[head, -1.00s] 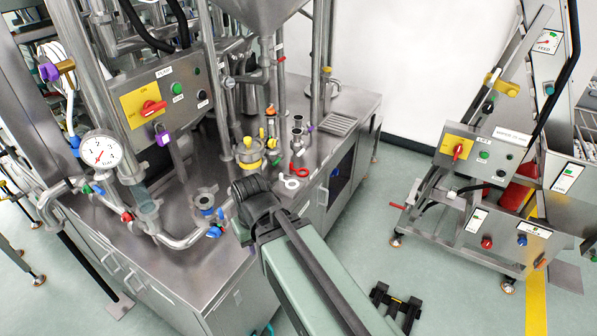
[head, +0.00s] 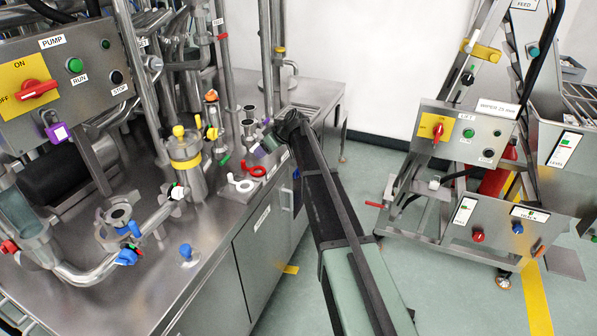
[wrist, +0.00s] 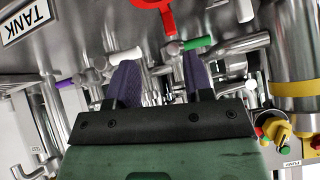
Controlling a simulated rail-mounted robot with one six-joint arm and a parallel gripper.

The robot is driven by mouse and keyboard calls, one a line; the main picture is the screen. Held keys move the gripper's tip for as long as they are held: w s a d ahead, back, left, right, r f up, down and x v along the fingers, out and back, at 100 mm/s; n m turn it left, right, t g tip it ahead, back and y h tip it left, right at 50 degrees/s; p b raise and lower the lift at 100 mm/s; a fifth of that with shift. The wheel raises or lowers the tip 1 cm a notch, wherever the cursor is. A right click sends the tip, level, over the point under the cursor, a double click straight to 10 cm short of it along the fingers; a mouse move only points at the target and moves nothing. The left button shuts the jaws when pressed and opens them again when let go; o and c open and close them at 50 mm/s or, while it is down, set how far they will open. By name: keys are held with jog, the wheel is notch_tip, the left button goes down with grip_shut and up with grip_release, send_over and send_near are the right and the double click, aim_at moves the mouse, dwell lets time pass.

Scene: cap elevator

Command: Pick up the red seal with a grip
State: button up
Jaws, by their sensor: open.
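The red seal (head: 258,171) is a small flat ring with a tab, lying on the steel counter near its front edge. My gripper (head: 264,147) is just behind the red seal in the head view, close to the small steel fittings and apart from the seal. In the wrist view my gripper (wrist: 157,75) shows two purple fingers, spread and with no seal between them. A red ring-shaped part (wrist: 167,27), seemingly the red seal, is cut by the top edge, beyond the fingertips.
Steel fittings with coloured handles crowd the counter, including a yellow-clamped pot (head: 187,160) and small upright cups (head: 249,128). A blue-knobbed piece (head: 186,252) stands at the front. The counter (head: 215,215) is bare before the seals. A wheeled control stand (head: 465,140) is at the right.

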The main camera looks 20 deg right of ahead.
aim_at(244, 161)
jog(key=shift+n, duration=0.9)
jog(key=a+f+b, duration=0.1)
jog(key=w+a+f+b, duration=0.1)
jog(key=a+b, duration=0.2)
jog(key=shift+w+f, duration=0.25)
jog(key=shift+f, duration=0.15)
jog(key=shift+w+a+f, duration=0.2)
jog(key=shift+a, duration=0.1)
jog(key=shift+r, duration=0.1)
jog(key=b+x, duration=0.4)
jog(key=x, duration=0.1)
jog(key=shift+w+d, duration=0.15)
jog(key=shift+w, duration=0.05)
jog(key=shift+r, duration=0.1)
jog(key=shift+c, duration=0.3)
grip_shut()
